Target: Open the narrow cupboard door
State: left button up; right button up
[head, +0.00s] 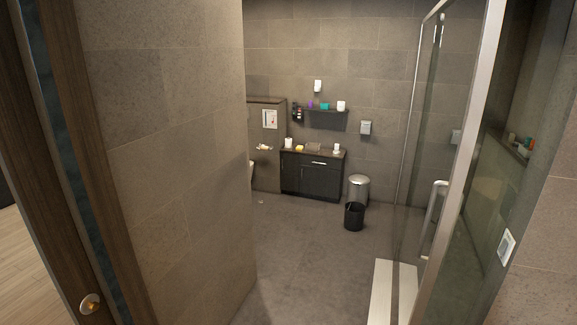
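A drawer front (322,164) with a pale handle is to the right, above more dark door fronts. The cabinet is small in the head view, so door handles and gaps are hard to make out. Neither of my grippers is in view. The cabinet is well away from me, across the room.
A tiled wall (165,150) stands close on the left. A glass shower door (440,160) with a metal frame is on the right, above a pale sill (382,290). A black bin (354,217) and steel bin (359,186) stand right of the cabinet. Grey floor (305,255) between is clear.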

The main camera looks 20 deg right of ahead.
aim_at(290, 161)
jog(key=z, duration=0.9)
jog(key=i, duration=6.4)
jog(key=u, duration=1.6)
jog(key=i, duration=1.75)
jog(key=z, duration=0.4)
